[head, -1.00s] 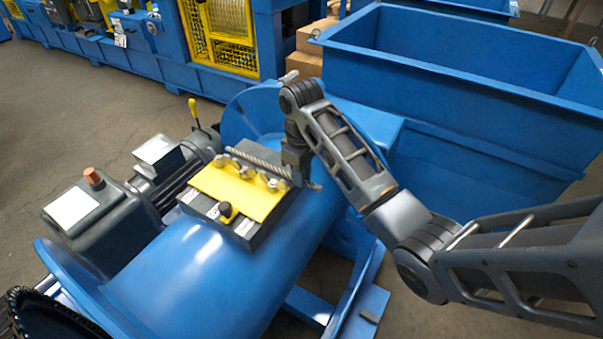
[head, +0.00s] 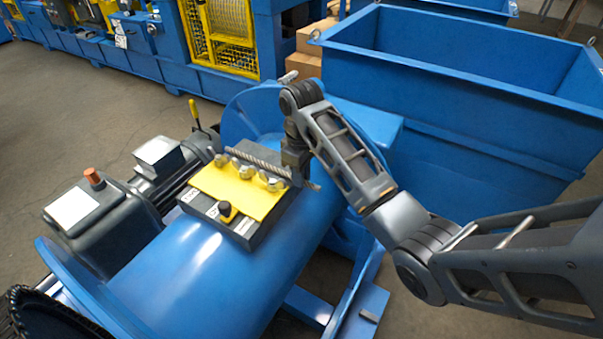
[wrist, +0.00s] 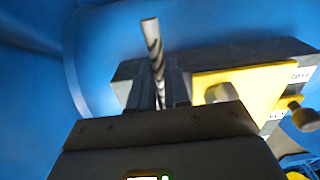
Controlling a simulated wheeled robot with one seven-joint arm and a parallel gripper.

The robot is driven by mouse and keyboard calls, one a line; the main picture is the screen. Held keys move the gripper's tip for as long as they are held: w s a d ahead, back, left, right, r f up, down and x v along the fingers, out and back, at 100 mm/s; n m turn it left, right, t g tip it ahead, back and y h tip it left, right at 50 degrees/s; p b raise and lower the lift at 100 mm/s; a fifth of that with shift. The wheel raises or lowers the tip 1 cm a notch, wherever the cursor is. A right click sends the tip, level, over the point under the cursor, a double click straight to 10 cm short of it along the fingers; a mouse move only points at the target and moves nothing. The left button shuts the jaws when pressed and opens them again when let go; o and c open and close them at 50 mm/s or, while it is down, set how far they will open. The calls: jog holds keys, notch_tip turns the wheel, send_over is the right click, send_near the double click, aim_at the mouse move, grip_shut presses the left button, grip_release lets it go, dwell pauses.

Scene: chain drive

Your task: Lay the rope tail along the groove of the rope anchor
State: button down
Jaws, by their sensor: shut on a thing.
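The rope tail (head: 256,161) is a grey twisted rope. It lies over the dark anchor block, behind the yellow plate (head: 228,189) with its row of bolts. My gripper (head: 297,172) is shut on the right end of the rope, at the block's right side. In the wrist view the rope tail (wrist: 154,52) sticks out between the two dark fingers (wrist: 158,88), its free end over blue metal. The rope anchor (head: 263,226) is a dark block on the blue drum. The groove itself is hidden, so I cannot tell whether the rope is seated in it.
A black knob (head: 227,211) stands at the front of the anchor. A grey motor (head: 160,165) with a yellow-handled lever (head: 194,112) is on the left. A large blue bin (head: 460,110) stands behind my arm. The drum's front surface (head: 190,280) is clear.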

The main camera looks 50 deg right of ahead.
jog(key=shift+s+a+f, duration=0.1)
jog(key=shift+s+f, duration=0.15)
jog(key=shift+f, duration=0.8)
jog(key=c, duration=1.3)
grip_release()
jog(key=shift+o, duration=1)
jog(key=shift+r, duration=0.15)
jog(key=shift+o, duration=0.4)
notch_tip(320, 180, up, 10)
jog(key=p, duration=0.4)
jog(key=shift+w+f+p, duration=0.15)
jog(key=shift+f+p, duration=0.05)
jog(key=shift+p, duration=0.15)
